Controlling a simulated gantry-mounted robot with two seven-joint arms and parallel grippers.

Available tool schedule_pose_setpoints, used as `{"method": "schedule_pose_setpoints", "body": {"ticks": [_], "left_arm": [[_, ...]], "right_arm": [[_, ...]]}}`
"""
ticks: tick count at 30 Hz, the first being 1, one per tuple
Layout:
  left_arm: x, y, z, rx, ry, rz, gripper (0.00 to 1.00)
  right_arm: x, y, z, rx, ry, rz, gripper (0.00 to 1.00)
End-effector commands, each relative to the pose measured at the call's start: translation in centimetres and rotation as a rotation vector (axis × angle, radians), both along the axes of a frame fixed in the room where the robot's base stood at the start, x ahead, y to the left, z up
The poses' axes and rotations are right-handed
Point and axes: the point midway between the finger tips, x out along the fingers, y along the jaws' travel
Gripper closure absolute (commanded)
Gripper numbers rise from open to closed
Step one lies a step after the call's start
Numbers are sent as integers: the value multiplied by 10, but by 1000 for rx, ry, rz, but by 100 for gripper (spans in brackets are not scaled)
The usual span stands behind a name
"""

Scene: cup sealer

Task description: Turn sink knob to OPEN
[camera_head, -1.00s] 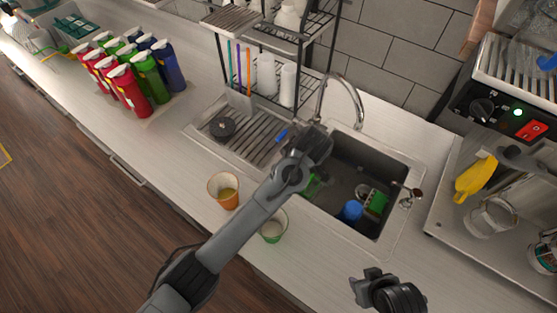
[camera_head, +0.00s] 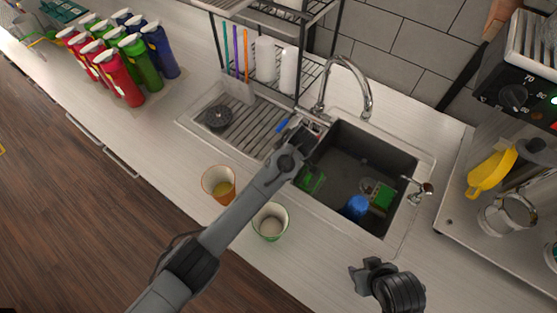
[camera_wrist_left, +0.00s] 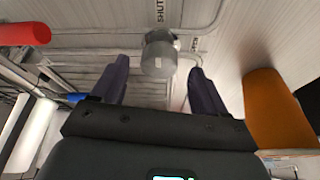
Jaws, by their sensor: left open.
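The sink knob (camera_wrist_left: 159,58), a short grey cylinder, shows in the left wrist view on a light surface. The word SHUT is printed above it, and a second, partly readable label is at its right. My left gripper (camera_wrist_left: 157,70) is open, with its two dark fingers on either side of the knob and visible gaps to it. In the head view my left gripper (camera_head: 305,132) is at the sink's left edge, near the drainboard, and hides the knob. My right gripper (camera_head: 372,274) is low at the right in front of the sink, its jaws unclear.
The sink basin (camera_head: 362,160) holds a blue cup (camera_head: 356,207) and green items. The tap (camera_head: 345,80) stands behind it. An orange cup (camera_head: 218,184) and a green-rimmed cup (camera_head: 270,222) stand in front of the drainboard. A rack (camera_head: 262,88) stands behind the drainboard.

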Motion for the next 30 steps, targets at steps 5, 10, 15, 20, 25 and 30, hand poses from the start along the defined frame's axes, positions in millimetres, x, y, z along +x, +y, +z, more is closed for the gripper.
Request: {"method": "schedule_pose_setpoints", "body": {"ticks": [5, 10, 15, 20, 25, 30], "left_arm": [[4, 4, -13, 0, 0, -1, 26], [5, 4, -17, -1, -1, -2, 26], [5, 4, -17, -1, -1, -2, 26], [5, 4, -16, -1, -1, -2, 45], [5, 4, -16, 0, 0, -1, 71], [5, 4, -16, -1, -1, -3, 82]], "right_arm": [[1, 1, 0, 3, -2, -2, 57], [1, 1, 0, 3, -2, -2, 57], [1, 1, -1, 3, -2, -2, 57], [1, 0, -1, 1, -2, -1, 57], [1, -1, -1, -5, -2, 3, 57], [1, -2, 0, -7, -1, 4, 57]]}}
